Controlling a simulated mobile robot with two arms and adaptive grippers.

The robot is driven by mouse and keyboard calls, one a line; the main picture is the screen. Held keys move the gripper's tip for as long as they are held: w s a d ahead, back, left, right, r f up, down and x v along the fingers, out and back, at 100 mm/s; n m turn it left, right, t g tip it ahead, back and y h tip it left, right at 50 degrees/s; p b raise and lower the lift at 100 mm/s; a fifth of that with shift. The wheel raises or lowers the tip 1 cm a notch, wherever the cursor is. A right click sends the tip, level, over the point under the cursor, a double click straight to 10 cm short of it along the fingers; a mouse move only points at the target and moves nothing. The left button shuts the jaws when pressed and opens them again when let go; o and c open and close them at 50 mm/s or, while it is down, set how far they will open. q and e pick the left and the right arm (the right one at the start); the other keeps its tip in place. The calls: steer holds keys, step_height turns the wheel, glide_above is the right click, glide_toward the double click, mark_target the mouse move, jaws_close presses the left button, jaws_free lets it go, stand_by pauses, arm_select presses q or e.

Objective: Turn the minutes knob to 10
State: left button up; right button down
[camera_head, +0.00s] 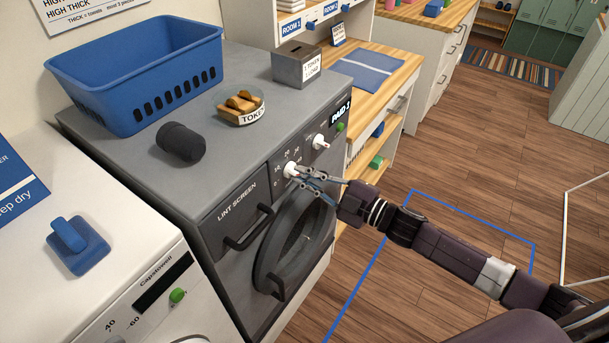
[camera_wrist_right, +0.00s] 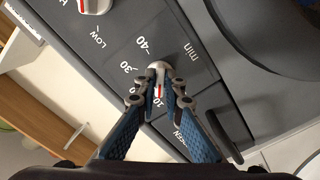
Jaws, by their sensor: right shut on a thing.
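The white minutes knob (camera_head: 290,170) is on the front panel of the grey dryer (camera_head: 234,187), left of a second white knob (camera_head: 320,142). In the wrist view the minutes knob (camera_wrist_right: 160,66) has printed numbers 40, 30 and 10 around it and "min" beside it. My right gripper (camera_head: 299,171) is shut on the minutes knob, its two blue fingers (camera_wrist_right: 159,84) on either side. A red mark between the fingertips points roughly toward the 10; the fingers partly hide it. My left gripper is not in view.
Wooden floor (camera_head: 455,140) is open to the right.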

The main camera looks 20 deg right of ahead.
steer(key=shift+f, duration=0.1)
steer(key=c, duration=2)
jaws_free()
steer(key=shift+c, duration=0.2)
steer(key=shift+d, duration=0.1)
steer(key=v, duration=1.2)
